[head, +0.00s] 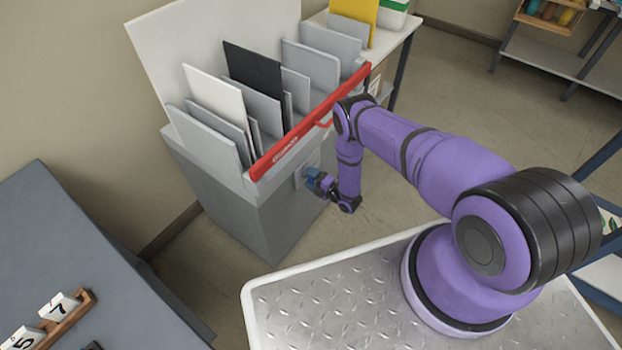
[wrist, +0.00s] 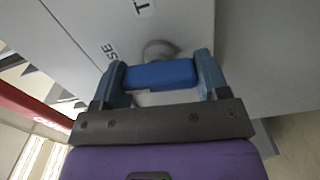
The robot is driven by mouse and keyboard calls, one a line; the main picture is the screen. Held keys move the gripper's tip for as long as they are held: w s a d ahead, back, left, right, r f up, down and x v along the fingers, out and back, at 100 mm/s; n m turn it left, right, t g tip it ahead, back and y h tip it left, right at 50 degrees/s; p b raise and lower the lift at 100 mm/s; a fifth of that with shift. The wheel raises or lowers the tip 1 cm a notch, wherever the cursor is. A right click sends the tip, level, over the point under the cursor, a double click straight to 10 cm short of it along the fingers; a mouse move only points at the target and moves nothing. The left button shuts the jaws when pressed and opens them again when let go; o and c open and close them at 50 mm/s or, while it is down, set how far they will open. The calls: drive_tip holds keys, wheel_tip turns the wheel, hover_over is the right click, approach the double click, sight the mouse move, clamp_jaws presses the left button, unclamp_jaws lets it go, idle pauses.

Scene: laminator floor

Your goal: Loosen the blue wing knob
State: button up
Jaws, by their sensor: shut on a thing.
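The blue wing knob (wrist: 160,75) sits on the grey front face of a cabinet-like machine. In the wrist view it lies between the two blue-grey fingers of my gripper (wrist: 160,84), which are shut on its ends. A round grey boss (wrist: 160,49) shows behind the knob, with partly hidden dark lettering around it. In the head view my gripper (head: 318,182) is against the front of the grey machine (head: 235,205), below the red bar. The knob is mostly hidden there by the fingers.
A red bar (head: 310,122) runs along the machine's top front edge, close to my arm. Upright panels (head: 253,75) stand in slots behind it. A blue-grey table (head: 75,255) with number tiles is at left. A shelf (head: 545,55) stands at back right.

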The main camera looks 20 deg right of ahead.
drive_tip(key=shift+n, duration=0.6)
drive_tip(key=o, duration=0.9)
drive_tip(key=shift+o, duration=0.2)
drive_tip(key=v, duration=1.1)
